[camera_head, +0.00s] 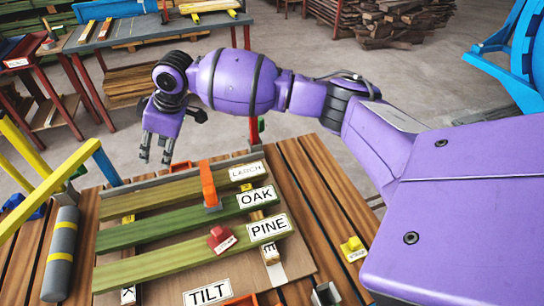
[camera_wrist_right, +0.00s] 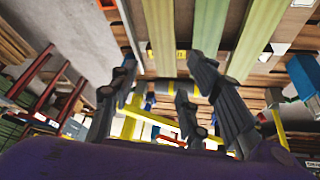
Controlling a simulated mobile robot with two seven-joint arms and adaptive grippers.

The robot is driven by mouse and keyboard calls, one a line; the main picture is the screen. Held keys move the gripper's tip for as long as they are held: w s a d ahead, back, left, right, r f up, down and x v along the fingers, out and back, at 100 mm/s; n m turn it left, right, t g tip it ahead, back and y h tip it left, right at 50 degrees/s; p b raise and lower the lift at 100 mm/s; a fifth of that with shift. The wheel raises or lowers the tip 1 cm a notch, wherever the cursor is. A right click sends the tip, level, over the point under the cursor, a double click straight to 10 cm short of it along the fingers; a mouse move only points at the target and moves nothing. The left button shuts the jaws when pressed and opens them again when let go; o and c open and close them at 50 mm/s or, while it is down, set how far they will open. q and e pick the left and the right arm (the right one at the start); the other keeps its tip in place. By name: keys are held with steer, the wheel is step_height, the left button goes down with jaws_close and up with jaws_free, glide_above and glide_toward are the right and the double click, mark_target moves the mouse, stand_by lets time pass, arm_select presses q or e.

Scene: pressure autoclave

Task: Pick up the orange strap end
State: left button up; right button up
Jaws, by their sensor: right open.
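An orange strap piece (camera_head: 208,184) stands upright across the planks in the middle of the table in the head view. Another orange piece (camera_head: 180,167) lies low at the far edge of the planks, and a third one (camera_head: 240,300) is cut off at the bottom edge. I cannot tell which is the strap end. My right gripper (camera_head: 157,148) is open and empty, fingers down, beyond the far left end of the planks and apart from the orange pieces. Its spread fingers also show in the wrist view (camera_wrist_right: 163,70). My left gripper is not in view.
Green planks labelled LARCH (camera_head: 245,171), OAK (camera_head: 255,198) and PINE (camera_head: 268,227) lie on the slatted table (camera_head: 335,205).

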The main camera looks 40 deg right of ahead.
mark_target(212, 202)
steer(key=s+d+f+n+g+h, duration=0.1)
steer(key=s+d+f, duration=0.1)
steer(key=s+f, duration=0.1)
steer(key=s+d+f+n+g+h, duration=0.1)
steer(key=s+d+f, duration=0.2)
steer(key=f, duration=0.1)
steer(key=s+d+f+n+g+h, duration=0.1)
steer(key=s+d+f, duration=0.1)
steer(key=s+f, duration=0.1)
steer(key=shift+s+d+f+h, duration=0.15)
steer(key=shift+s+f+h, duration=0.2)
steer(key=shift+f, duration=0.45)
steer(key=f, duration=0.7)
steer(key=shift+w+f, duration=0.25)
steer(key=shift+f, duration=0.15)
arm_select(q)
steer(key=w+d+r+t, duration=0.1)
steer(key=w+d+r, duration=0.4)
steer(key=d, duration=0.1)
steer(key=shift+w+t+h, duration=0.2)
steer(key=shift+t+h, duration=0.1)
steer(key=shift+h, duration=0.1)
arm_select(e)
steer(key=shift+r, duration=0.1)
jaws_close()
